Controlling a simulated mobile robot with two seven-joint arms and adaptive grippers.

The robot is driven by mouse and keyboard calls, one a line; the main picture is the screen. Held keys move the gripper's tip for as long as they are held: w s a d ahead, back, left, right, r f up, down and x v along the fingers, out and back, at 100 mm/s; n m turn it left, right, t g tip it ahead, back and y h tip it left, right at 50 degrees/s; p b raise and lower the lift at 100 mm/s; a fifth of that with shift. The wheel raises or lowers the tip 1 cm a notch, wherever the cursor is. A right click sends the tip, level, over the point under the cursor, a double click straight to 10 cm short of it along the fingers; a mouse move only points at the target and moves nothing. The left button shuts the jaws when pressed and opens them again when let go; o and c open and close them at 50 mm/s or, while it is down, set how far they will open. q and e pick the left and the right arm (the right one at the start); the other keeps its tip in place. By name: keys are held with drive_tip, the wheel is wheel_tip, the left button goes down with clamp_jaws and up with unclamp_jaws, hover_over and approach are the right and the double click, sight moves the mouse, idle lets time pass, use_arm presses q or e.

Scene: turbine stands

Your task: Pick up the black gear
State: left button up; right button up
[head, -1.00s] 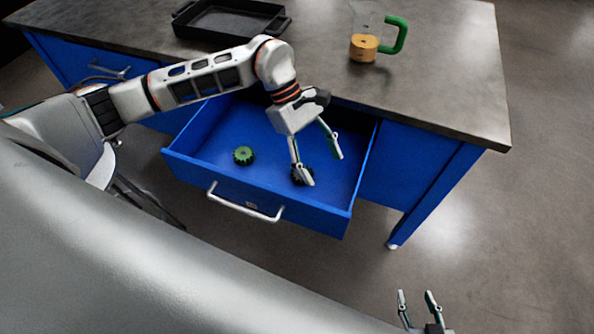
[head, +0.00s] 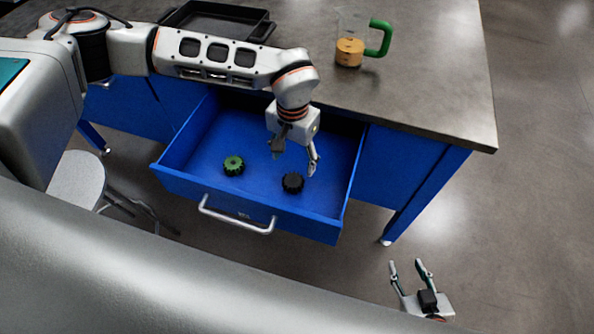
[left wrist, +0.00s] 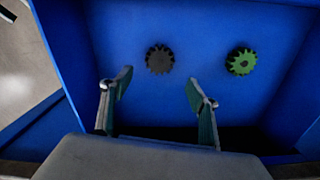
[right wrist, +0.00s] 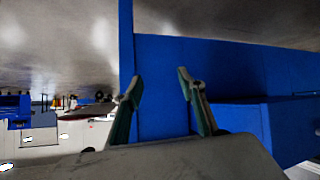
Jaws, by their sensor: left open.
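The black gear (head: 293,183) lies flat on the floor of the open blue drawer, toward its front right. In the left wrist view the black gear (left wrist: 159,59) sits beyond the fingertips, roughly centred between them. My left gripper (head: 295,163) is open and empty above the drawer, a little behind the gear and apart from it. Its two fingers also show in the left wrist view (left wrist: 158,90). My right gripper (head: 408,266) is open and empty, off to the right of the drawer; its fingers show apart in the right wrist view (right wrist: 160,88).
A green gear (head: 234,165) lies in the drawer (head: 200,168) left of the black one. The drawer walls and front handle (head: 236,215) surround them. On the grey tabletop (head: 430,95) stand a black tray (head: 222,32) and a clear jug (head: 349,50) with a green handle.

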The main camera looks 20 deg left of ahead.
sight(293, 180)
use_arm(q)
drive_tip(key=shift+s+f, duration=0.15)
drive_tip(key=shift+f, duration=0.25)
drive_tip(key=f, duration=0.2)
drive_tip(key=shift+s+f, duration=0.25)
drive_tip(key=shift+f, duration=0.05)
wheel_tip(293, 180, down, 4)
drive_tip(key=shift+r, duration=0.25)
drive_tip(key=shift+f, duration=0.25)
use_arm(e)
drive_tip(key=shift+s+a, duration=0.1)
drive_tip(key=shift+s, duration=0.4)
use_arm(q)
drive_tip(key=shift+c, duration=0.2)
drive_tip(key=c, duration=1.6)
use_arm(e)
drive_tip(key=shift+r, duration=0.1)
